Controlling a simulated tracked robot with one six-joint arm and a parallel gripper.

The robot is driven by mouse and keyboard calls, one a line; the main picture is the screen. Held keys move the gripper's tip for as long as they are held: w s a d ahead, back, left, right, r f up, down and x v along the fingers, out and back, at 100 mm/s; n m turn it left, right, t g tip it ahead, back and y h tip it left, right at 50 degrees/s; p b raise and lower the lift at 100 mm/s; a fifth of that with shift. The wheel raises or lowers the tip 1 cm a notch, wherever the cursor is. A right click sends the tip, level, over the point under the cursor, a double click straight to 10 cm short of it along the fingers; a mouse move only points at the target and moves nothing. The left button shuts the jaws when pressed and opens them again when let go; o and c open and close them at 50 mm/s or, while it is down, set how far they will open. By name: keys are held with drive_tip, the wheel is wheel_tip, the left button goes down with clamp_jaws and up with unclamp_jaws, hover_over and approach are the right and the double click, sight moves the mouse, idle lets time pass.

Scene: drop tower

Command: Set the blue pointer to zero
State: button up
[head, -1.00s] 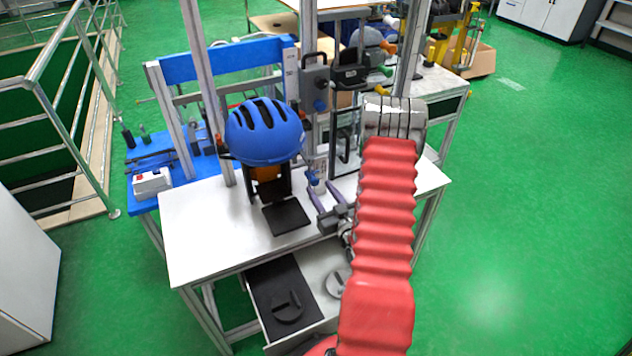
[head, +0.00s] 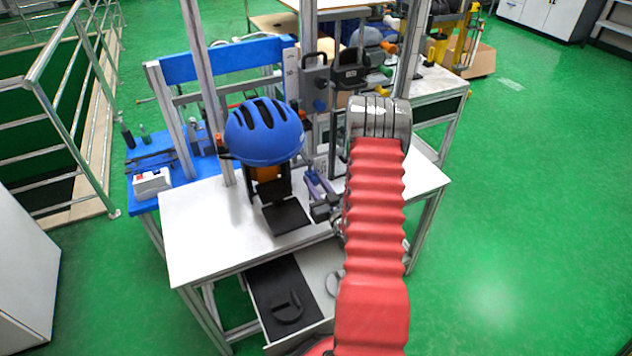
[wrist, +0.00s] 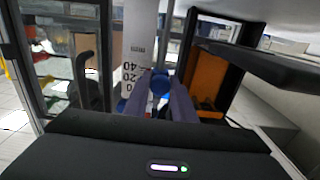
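My gripper (head: 315,177) reaches over the table beside the helmet, its two purple-grey fingers apart. In the wrist view, the fingers of my gripper (wrist: 160,78) point at a blue knob-like part, likely the blue pointer (wrist: 160,84), which shows between them. I cannot tell whether either finger touches it. A white scale strip (wrist: 139,50) with the numbers 20 and 40, seen upside down, stands just behind and left of it.
A blue helmet (head: 264,132) sits on a stand left of my gripper, close to it. A grey carriage (head: 317,88) with a black handle hangs on the tower above. The white table (head: 195,235) has bare room at front left. An open drawer (head: 262,298) juts out below.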

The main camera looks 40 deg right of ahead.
clamp_jaws()
drive_tip(key=shift+r, duration=1.5)
drive_tip(key=shift+o, duration=0.7)
unclamp_jaws()
drive_tip(key=shift+r, duration=0.1)
drive_tip(key=o, duration=0.4)
drive_tip(key=shift+s, duration=0.1)
